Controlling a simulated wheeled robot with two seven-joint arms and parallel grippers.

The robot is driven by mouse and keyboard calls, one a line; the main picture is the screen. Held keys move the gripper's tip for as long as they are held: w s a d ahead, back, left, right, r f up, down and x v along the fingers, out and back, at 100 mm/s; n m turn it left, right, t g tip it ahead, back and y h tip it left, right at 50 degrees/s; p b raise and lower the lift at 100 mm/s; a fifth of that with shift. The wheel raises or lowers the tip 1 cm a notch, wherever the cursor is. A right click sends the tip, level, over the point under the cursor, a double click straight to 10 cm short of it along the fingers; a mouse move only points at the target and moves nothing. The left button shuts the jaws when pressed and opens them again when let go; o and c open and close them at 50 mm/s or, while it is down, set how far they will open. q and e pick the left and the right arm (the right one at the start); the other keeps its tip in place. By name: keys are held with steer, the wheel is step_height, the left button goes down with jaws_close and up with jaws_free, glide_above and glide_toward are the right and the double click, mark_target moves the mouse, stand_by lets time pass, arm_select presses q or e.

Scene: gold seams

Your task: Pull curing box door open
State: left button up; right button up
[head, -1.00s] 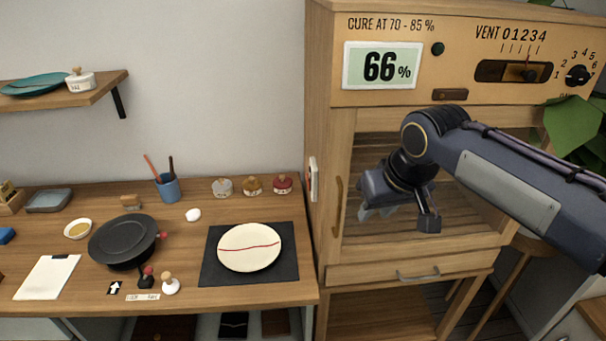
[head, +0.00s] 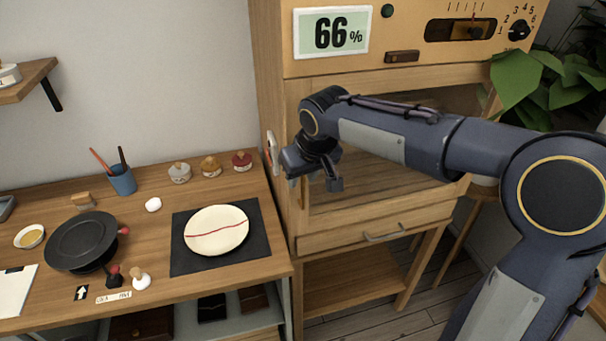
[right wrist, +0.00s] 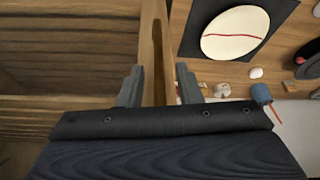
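The curing box (head: 272,60) is a tall wooden cabinet whose display reads 66 %. Its glass-fronted door (head: 380,190) looks closed in the head view. My right gripper (head: 312,180) is at the door's left edge and hides the upright handle there. In the right wrist view, the wooden handle (right wrist: 158,62) stands between the two parted fingers of this gripper (right wrist: 159,88). Gaps show on both sides of the handle, so the fingers are not closed on it. My left gripper is out of view.
Left of the box, a wooden worktable (head: 150,220) holds a plate (head: 216,231) with a red seam on a dark mat (head: 185,262), a black turntable (head: 80,242) and several small pots. A drawer (head: 380,228) sits below the door. A plant (head: 540,80) stands at right.

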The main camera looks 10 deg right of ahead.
jaws_close()
